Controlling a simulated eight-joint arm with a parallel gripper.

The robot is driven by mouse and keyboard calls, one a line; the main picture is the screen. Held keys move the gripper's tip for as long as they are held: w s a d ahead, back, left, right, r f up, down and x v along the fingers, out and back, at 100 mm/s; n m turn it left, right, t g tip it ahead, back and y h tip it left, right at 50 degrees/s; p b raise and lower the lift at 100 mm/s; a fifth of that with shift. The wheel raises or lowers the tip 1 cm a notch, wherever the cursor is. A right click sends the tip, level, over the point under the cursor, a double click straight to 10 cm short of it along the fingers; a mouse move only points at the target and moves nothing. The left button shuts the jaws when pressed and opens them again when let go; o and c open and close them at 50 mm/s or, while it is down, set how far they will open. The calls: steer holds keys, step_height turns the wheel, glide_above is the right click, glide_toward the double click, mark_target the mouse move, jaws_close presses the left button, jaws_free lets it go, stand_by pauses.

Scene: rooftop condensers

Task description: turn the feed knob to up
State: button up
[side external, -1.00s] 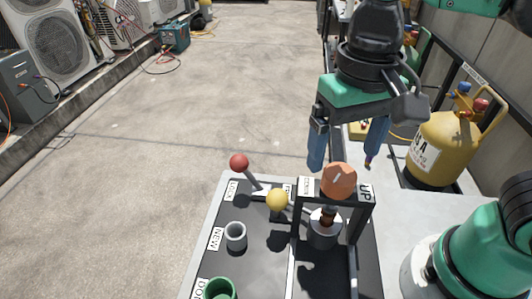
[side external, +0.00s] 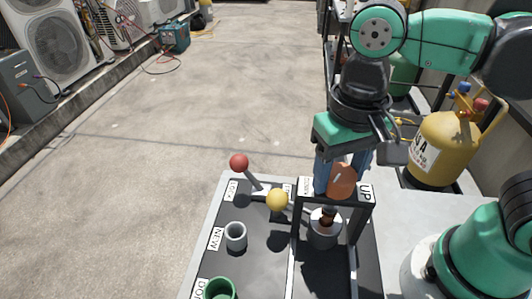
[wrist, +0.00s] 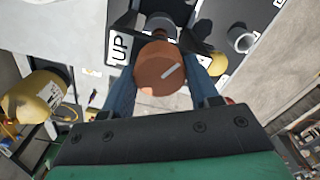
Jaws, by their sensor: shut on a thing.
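The feed knob (side external: 342,181) is orange-brown and sits on top of a dark frame (side external: 357,225) on the panel. A label reading UP (side external: 365,193) is at its right, and a second label (side external: 306,187), hard to read, is at its left. My gripper (side external: 340,176) points down with its blue fingers on either side of the knob, shut on it. In the wrist view the knob (wrist: 155,68) is between the fingers. Its white mark lies on the side away from the UP label (wrist: 119,48).
A red-ball lever (side external: 239,163) and a yellow-ball lever (side external: 277,200) stand left of the frame. A grey cup (side external: 236,236) is by NEW, with a green cup (side external: 220,289) nearer. A grey holder (side external: 323,229) with a brown piece stands under the frame. A yellow cylinder (side external: 438,150) is at right.

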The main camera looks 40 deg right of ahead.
mark_target(339, 173)
steer(key=shift+n, duration=0.4)
steer(key=n, duration=1.1)
steer(key=shift+a, duration=0.1)
stand_by(0.4)
steer(key=o, duration=1.3)
steer(key=shift+r, duration=2.8)
